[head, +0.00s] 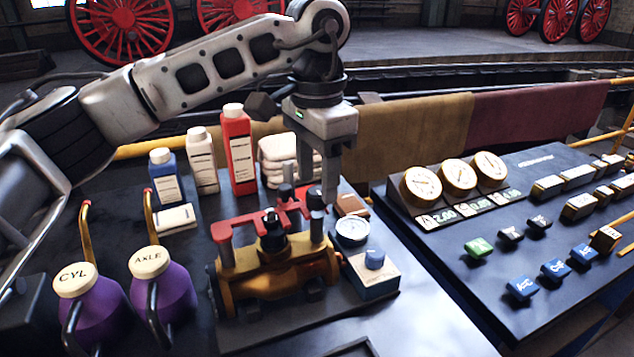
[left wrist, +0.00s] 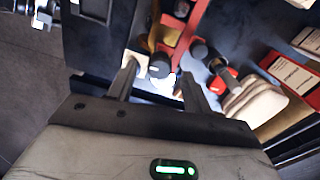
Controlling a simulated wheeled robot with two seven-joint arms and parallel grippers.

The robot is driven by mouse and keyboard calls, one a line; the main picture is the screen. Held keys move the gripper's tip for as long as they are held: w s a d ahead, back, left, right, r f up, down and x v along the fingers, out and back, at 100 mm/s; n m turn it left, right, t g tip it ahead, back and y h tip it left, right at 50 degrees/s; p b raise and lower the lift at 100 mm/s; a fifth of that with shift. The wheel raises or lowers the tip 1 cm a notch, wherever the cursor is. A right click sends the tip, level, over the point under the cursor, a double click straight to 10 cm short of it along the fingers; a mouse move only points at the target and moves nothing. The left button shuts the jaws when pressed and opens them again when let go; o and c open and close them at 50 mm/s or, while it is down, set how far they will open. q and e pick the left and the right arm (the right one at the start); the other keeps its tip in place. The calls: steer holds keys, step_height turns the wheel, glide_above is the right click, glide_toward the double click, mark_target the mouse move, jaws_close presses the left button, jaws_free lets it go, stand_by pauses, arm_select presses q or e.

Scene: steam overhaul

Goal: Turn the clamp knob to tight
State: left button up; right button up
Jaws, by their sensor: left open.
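A brass valve body (head: 275,278) stands on a dark base with a red clamp frame (head: 245,227) across its top. A small dark clamp knob (head: 316,198) sits at the frame's far right end. My left gripper (head: 317,190) points down there, its two fingers apart. In the left wrist view, my open left gripper (left wrist: 158,72) has a dark round knob (left wrist: 160,65) between its fingertips. Contact cannot be told. A second dark knob (left wrist: 201,53) is beside the right finger, outside the jaws. My right gripper is not in view.
Purple oil cans (head: 160,291) are at left. A red bottle (head: 239,150) and folded cloths (head: 288,160) stand behind. A gauge console (head: 455,193) is at right.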

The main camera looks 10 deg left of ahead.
arm_select(q)
step_height(320, 180, up, 9)
step_height(320, 180, up, 5)
steer(key=p, duration=0.5)
glide_above(318, 190)
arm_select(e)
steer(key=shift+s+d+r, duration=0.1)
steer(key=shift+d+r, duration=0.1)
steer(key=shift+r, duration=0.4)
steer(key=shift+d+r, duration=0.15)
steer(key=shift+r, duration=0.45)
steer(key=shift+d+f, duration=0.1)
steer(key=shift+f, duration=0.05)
